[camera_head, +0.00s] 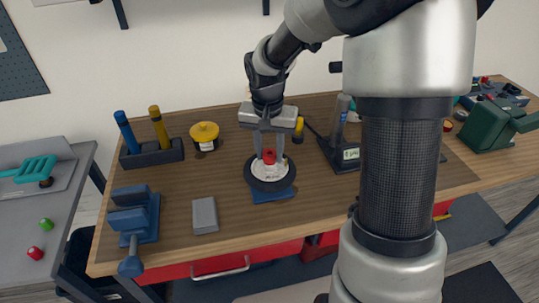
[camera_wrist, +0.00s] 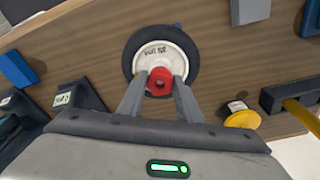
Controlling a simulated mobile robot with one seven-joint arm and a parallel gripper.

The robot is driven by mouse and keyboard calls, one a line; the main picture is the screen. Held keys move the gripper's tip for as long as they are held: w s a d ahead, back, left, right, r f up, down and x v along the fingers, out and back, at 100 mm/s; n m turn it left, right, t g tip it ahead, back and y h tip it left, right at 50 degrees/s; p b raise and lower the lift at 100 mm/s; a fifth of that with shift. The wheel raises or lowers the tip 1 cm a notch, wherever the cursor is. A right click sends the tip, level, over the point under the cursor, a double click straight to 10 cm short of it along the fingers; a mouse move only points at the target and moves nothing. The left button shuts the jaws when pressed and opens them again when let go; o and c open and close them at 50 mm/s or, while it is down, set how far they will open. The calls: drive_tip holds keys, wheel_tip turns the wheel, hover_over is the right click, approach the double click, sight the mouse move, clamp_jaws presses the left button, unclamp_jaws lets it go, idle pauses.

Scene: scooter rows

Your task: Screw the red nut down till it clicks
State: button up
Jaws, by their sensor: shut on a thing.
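The red nut (camera_head: 269,156) sits at the centre of a small wheel with a black tyre and a white hub (camera_head: 270,177). The wheel lies flat on a blue base (camera_head: 273,195) on the workbench. My gripper (camera_head: 269,150) points down over the wheel, its two fingers shut on the nut from both sides. In the wrist view the nut (camera_wrist: 160,82) shows between the fingertips, with a dark hole in its middle. The white hub (camera_wrist: 163,57) has small dark print on it. Whether the nut touches the hub is hidden from these angles.
Around the wheel on the bench (camera_head: 185,184) stand a yellow-lidded tub (camera_head: 205,134), a tool holder (camera_head: 153,153), a blue vise (camera_head: 135,216), a grey block (camera_head: 204,215) and a dark stand with a display (camera_head: 344,156). Bare wood lies left of the wheel.

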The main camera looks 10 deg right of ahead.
sight(263, 154)
drive_tip(key=m+b, duration=0.2)
drive_tip(key=m, duration=0.2)
drive_tip(key=shift+d+f, duration=0.1)
drive_tip(key=shift+d, duration=0.05)
drive_tip(key=m+b, duration=0.1)
drive_tip(key=m, duration=0.1)
drive_tip(key=shift+m+g+h, duration=0.3)
drive_tip(key=shift+m, duration=0.1)
drive_tip(key=m, duration=0.3)
drive_tip(key=shift+m, duration=0.4)
drive_tip(key=m, duration=0.4)
drive_tip(key=shift+d+g, duration=0.1)
drive_tip(key=shift+g, duration=0.3)
drive_tip(key=o, duration=1.1)
drive_tip(key=shift+s, duration=0.1)
drive_tip(key=shift+r, duration=0.35)
wheel_tip(263, 154, up, 17)
drive_tip(key=a+p, duration=0.2)
drive_tip(key=shift+w+a+p, duration=0.15)
drive_tip(key=shift+w+p, duration=0.05)
drive_tip(key=shift+p, duration=0.1)
